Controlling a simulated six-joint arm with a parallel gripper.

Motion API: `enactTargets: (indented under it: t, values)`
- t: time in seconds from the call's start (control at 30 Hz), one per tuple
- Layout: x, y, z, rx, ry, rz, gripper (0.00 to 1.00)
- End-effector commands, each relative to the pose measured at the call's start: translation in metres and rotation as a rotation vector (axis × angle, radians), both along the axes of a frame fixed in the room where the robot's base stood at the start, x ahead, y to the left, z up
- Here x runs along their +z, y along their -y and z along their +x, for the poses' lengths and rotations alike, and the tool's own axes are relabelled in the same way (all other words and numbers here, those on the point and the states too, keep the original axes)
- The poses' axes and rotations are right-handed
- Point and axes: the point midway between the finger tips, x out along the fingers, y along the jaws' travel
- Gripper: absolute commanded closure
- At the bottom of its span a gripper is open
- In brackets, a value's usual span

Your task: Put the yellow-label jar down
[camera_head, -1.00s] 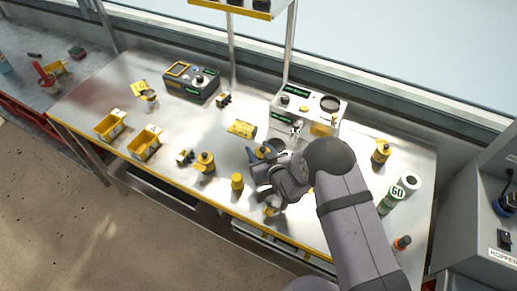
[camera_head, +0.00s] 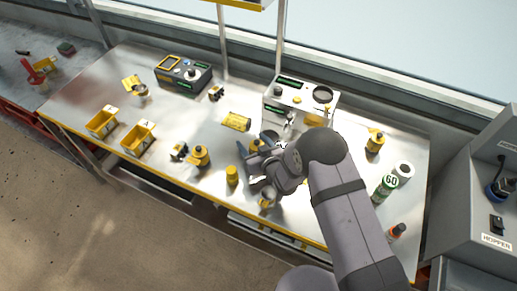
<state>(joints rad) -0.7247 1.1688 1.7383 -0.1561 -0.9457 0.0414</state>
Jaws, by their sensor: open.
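My gripper (camera_head: 246,166) is over the front middle of the steel bench, its fingers spread open toward the left. A yellow item (camera_head: 256,146) shows beside the upper finger, partly hidden by my gripper. A small pale jar (camera_head: 266,199) stands just below my gripper near the bench's front edge. I cannot tell which of these is the yellow-label jar, as no label is readable. A small yellow cylinder (camera_head: 232,176) stands just left of the fingers, apart from them.
A yellow-capped bottle (camera_head: 200,156) and two yellow bins (camera_head: 138,140) (camera_head: 102,123) stand left. A pale instrument (camera_head: 291,101) stands behind my gripper. A green bottle marked 60 (camera_head: 384,189) and a white roll (camera_head: 403,171) stand right of my arm.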

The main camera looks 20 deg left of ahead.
Motion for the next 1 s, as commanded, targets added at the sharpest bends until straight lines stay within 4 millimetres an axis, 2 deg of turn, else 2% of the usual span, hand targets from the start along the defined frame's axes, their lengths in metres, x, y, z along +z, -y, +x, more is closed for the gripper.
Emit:
enactTargets:
  t: [0.27,0.7,1.0]
  values:
    - [0.008,0.014,-0.012,-0.001,0.000,0.000,0.40]
    - [0.032,0.060,-0.051,-0.001,0.000,0.000,0.40]
    - [0.044,0.080,-0.068,0.000,0.001,0.001,0.40]
